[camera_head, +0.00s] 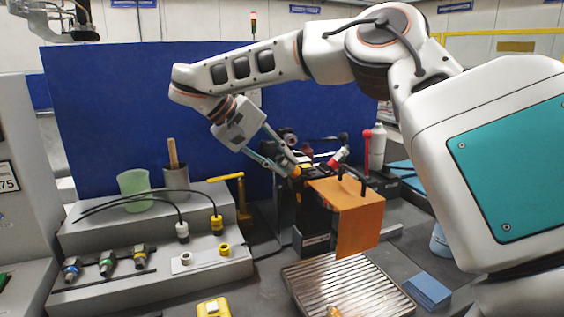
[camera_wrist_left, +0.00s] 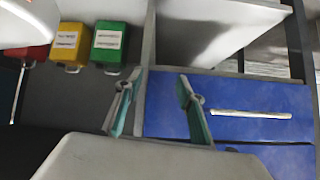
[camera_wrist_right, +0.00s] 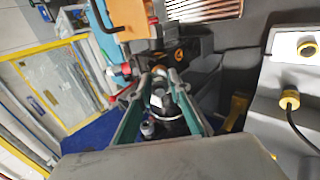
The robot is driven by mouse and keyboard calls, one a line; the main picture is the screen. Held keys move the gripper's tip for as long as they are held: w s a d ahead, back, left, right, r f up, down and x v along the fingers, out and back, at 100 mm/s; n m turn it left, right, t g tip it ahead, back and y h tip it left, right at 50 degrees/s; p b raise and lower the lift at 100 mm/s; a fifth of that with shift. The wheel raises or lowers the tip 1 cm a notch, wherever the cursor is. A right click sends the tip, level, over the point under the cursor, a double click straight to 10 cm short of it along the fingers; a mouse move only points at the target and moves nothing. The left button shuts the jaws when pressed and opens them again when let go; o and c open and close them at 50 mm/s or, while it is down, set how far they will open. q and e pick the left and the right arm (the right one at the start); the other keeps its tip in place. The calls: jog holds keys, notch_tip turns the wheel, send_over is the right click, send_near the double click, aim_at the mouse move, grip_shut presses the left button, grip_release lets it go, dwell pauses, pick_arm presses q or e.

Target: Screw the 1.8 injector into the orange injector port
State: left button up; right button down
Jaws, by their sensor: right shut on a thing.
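My right gripper (camera_head: 288,168) reaches down from the upper left of the orange block stand in the head view. In the right wrist view its fingers (camera_wrist_right: 160,85) are closed around a small grey cylindrical part (camera_wrist_right: 158,98), probably an injector; no marking on it is readable. A small orange fitting (camera_head: 296,171) shows at the fingertips, and orange also shows just beyond them in the right wrist view (camera_wrist_right: 179,55). Whether the part touches it I cannot tell. Several injectors (camera_head: 106,262) with coloured bands lie on the grey step. My left gripper (camera_wrist_left: 157,92) is open and empty.
An orange plate (camera_head: 358,222) hangs in front of the dark fixture. A ribbed metal tray (camera_head: 345,288) lies in front. Yellow (camera_wrist_left: 68,45) and green (camera_wrist_left: 110,45) bins show in the left wrist view.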

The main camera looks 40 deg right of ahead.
jog(key=shift+s+a+f, duration=0.1)
jog(key=shift+f, duration=0.05)
jog(key=c, duration=1.8)
grip_release()
jog(key=shift+w+a+r, duration=0.2)
jog(key=shift+a+r, duration=0.1)
jog(key=shift+r, duration=0.2)
jog(key=v, duration=1.1)
jog(key=shift+f, duration=0.1)
